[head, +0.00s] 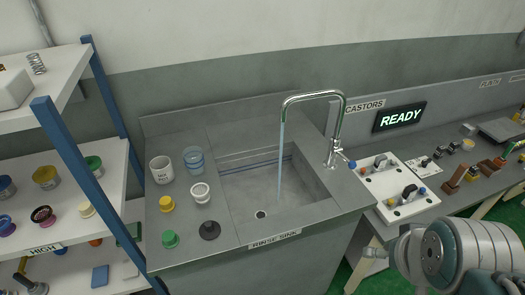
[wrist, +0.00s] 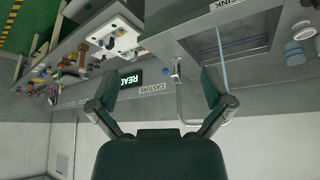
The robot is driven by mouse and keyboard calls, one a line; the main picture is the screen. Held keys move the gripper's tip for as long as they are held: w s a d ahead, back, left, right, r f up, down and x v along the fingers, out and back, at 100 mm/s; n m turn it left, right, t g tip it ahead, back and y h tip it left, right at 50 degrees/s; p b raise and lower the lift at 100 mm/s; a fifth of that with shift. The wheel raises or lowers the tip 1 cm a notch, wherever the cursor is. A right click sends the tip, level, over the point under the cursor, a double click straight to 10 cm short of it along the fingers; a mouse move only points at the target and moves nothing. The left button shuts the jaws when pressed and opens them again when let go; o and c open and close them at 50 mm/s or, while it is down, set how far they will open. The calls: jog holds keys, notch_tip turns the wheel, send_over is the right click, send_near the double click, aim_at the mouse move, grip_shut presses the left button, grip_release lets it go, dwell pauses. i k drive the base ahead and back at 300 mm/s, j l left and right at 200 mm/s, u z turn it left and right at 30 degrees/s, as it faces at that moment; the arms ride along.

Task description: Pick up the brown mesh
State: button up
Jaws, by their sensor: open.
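I cannot pick out a clearly brown mesh in either view. A dark reddish-brown ringed piece (head: 42,214) on the left shelf's middle board is the closest in look, but it is too small to tell if it is mesh. My gripper (wrist: 160,78) shows in the wrist view with its two fingers spread wide and nothing between them. That view is upside down and looks toward the sink and wall. In the head view my arm is at the lower right, far from the shelf, and the fingers are not clear there.
The rinse sink (head: 232,220) has a running tap (head: 336,130). Cups and coloured caps stand on its left ledge. The blue-posted shelf (head: 100,185) holds several coloured pieces. A white fixture board (head: 376,200) and small parts cover the right bench.

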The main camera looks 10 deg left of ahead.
aim_at(39, 209)
jog(key=k+u, duration=0.1)
jog(key=k, duration=0.55)
jog(key=j+u, duration=0.1)
jog(key=u, duration=0.35)
jog(key=j+u, duration=0.15)
jog(key=u, duration=0.75)
jog(key=i+j, duration=0.45)
jog(key=j, duration=0.2)
jog(key=i+j, duration=0.5)
jog(key=i+j+u, duration=0.1)
jog(key=i+j, duration=0.35)
jog(key=j, duration=0.3)
